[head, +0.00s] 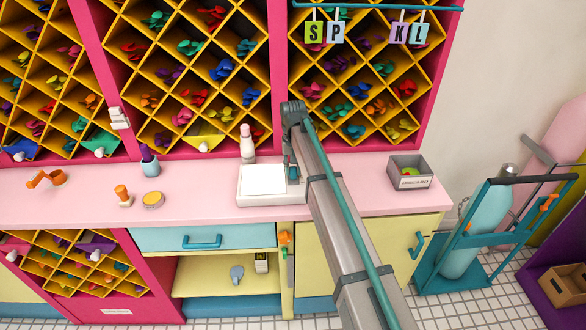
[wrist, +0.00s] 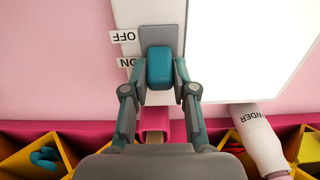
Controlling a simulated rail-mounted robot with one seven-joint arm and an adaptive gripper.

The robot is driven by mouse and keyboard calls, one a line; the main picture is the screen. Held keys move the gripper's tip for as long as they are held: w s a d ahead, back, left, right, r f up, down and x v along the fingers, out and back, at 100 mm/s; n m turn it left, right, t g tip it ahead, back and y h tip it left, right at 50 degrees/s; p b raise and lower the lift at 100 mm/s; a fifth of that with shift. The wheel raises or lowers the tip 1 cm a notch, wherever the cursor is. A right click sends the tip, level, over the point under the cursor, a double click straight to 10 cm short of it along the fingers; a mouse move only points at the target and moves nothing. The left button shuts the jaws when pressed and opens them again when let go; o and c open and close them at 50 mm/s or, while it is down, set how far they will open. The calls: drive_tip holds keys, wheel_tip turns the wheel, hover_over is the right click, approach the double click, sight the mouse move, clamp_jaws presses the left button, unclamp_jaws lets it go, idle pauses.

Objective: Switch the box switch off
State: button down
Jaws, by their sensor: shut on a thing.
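The white box (head: 258,198) lies on the pink counter in the head view, and its white top (wrist: 240,45) fills the upper right of the wrist view. The box switch (wrist: 160,68) is a teal block on a grey plate (wrist: 160,34) at the box's edge. An OFF label (wrist: 123,37) and an ON label (wrist: 128,62) stand beside it, upside down in this view; the teal block is level with the ON label. My gripper (wrist: 160,88) is shut on the teal block, one finger on each side. In the head view my arm hides the switch.
A bottle (head: 247,145) stands just behind the box, close to my gripper; it also shows in the wrist view (wrist: 262,145). Shelves of balloons (head: 195,75) rise behind the counter. A grey bin (head: 410,172) is to the right. The counter's front right part is clear.

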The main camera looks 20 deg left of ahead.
sight(293, 175)
drive_tip(key=shift+s+d+f+b, duration=0.1)
drive_tip(key=shift+b, duration=0.25)
drive_tip(key=t+b, duration=0.1)
drive_tip(key=b, duration=0.1)
drive_tip(key=s+t+y+b, duration=0.1)
drive_tip(key=b, duration=0.1)
drive_tip(key=t+b, duration=0.1)
drive_tip(key=shift+s+d+f+t+y+b, duration=0.2)
drive_tip(key=shift+s+d+t+y+b, duration=0.15)
drive_tip(key=shift+d+t+y+b, duration=0.05)
drive_tip(key=t+b, duration=0.1)
drive_tip(key=b, duration=0.1)
drive_tip(key=s+t+y+b, duration=0.1)
drive_tip(key=b, duration=0.1)
drive_tip(key=shift+d, duration=0.15)
drive_tip(key=shift+r+t+b, duration=0.15)
drive_tip(key=shift+t+b, duration=0.45)
drive_tip(key=shift+t, duration=0.2)
drive_tip(key=shift+r+y, duration=0.1)
drive_tip(key=shift+y, duration=0.2)
drive_tip(key=c, duration=0.9)
unclamp_jaws()
